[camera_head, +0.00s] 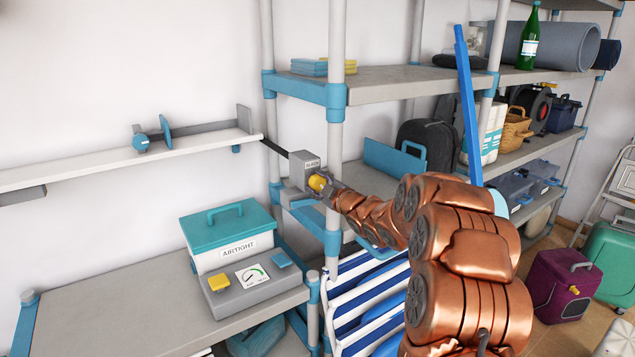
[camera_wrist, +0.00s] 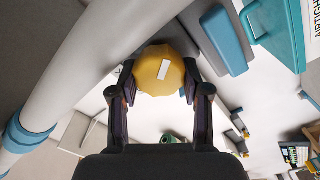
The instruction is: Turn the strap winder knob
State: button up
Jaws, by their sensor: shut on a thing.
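The strap winder is a small grey box (camera_head: 302,168) on the shelf post, with a dark strap (camera_head: 274,149) running from it to the left. Its yellow knob (camera_head: 317,183) faces my arm. In the wrist view the knob (camera_wrist: 160,70) is a yellow faceted disc with a white mark that is slightly tilted. My gripper (camera_wrist: 160,90) has one finger on each side of the knob and is shut on it. In the head view my gripper (camera_head: 330,188) is at the knob, and my copper arm hides part of the area behind it.
A teal box marked AIRTIGHT (camera_head: 222,236) and a grey gauge unit (camera_head: 252,287) stand on the lower left bench (camera_head: 110,312). A wall shelf (camera_head: 100,172) is at left. The shelf post (camera_head: 336,130) stands close beside the knob. Blue-striped folded fabric (camera_head: 365,295) is below my arm.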

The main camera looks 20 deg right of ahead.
jog(key=shift+f+m, duration=0.15)
jog(key=shift+m, duration=0.25)
jog(key=o, duration=0.9)
jog(key=shift+s, duration=0.15)
jog(key=s, duration=0.4)
jog(key=s+d, duration=0.1)
jog(key=s, duration=0.2)
jog(key=s+d, duration=0.1)
jog(key=s, duration=0.3)
jog(key=shift+s+d, duration=0.2)
jog(key=shift+s, duration=0.1)
